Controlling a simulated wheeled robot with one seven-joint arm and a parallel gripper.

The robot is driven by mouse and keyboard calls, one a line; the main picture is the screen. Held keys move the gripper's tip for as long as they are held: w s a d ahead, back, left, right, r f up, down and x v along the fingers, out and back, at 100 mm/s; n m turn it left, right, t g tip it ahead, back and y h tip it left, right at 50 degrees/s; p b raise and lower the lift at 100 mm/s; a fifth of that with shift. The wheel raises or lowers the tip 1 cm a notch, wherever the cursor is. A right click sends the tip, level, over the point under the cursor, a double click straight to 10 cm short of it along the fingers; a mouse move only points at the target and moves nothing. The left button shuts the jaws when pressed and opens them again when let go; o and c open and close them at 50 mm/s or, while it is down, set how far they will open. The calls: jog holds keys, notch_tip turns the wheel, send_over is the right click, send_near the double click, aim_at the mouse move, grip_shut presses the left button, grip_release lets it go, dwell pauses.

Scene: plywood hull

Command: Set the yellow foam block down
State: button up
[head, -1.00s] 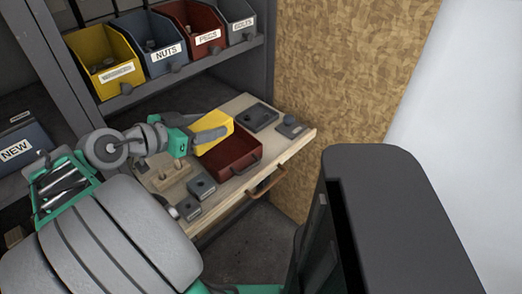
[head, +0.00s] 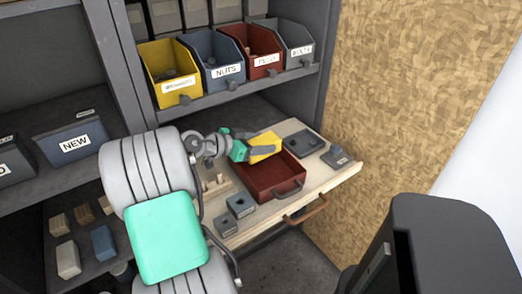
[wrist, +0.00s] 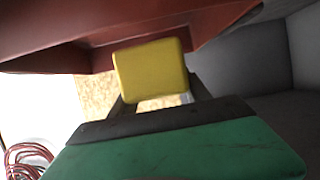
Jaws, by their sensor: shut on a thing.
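The yellow foam block (head: 264,147) is held in my gripper (head: 262,152), at the back left of the dark red tray (head: 283,181). In the wrist view the yellow block (wrist: 152,70) sits between the dark fingers of my gripper (wrist: 155,98). The block looks tilted. The head view does not show clearly whether it touches the tray or hangs above it. The far fingertip is partly hidden by the block.
The tray stands on a pulled-out wooden shelf (head: 337,181) with a brown handle (head: 306,209). Grey blocks (head: 240,206) sit at its front left. A dark holder (head: 303,143) and a small grey piece (head: 336,157) lie at its right. Labelled bins (head: 221,60) stand above.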

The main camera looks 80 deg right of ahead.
notch_tip(320, 180, down, 2)
jog(key=shift+f, duration=0.25)
jog(key=shift+f+b, duration=0.5)
jog(key=shift+b, duration=0.1)
jog(key=shift+f, duration=0.1)
jog(key=o, duration=1.3)
jog(key=shift+o, duration=0.2)
jog(key=shift+r, duration=0.2)
jog(key=shift+w+a+r+p, duration=0.3)
jog(key=shift+w+r+p, duration=0.05)
jog(key=shift+r+p, duration=0.35)
jog(key=v, duration=1.1)
